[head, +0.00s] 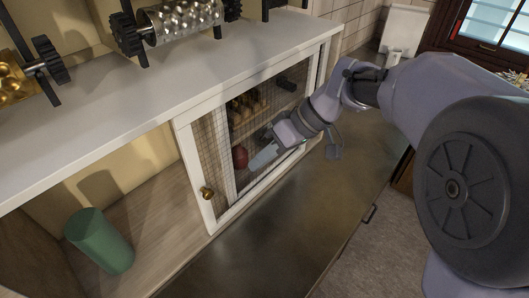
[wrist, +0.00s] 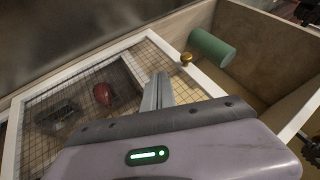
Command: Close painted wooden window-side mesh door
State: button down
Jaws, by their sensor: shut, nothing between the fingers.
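The white-framed mesh door (head: 196,178) covers the right, window-side part of the white cabinet front. A brass knob (head: 207,193) sits on its left upright, and it also shows in the wrist view (wrist: 186,59). A second white upright (head: 226,165) shows just right of that one, seemingly behind the mesh. My gripper (head: 262,158) is in front of the mesh, right of the knob. Its fingers are shut and empty, and point toward the knob-side part of the door in the wrist view (wrist: 158,90). I cannot tell whether the fingertips touch the mesh.
The left cabinet bay is open and holds a green cylinder (head: 99,240), also in the wrist view (wrist: 211,47). A red round object (head: 241,157) shows behind the mesh. Rollers (head: 180,20) stand on the white top (head: 130,105). The dark counter (head: 270,225) in front is clear.

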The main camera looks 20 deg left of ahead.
jog(key=s+a+f+b, duration=0.3)
jog(key=s+a+f, duration=0.2)
jog(key=a, duration=0.1)
jog(key=shift+s+a+f, duration=0.15)
jog(key=shift+a+f, duration=0.15)
jog(key=shift+s, duration=0.1)
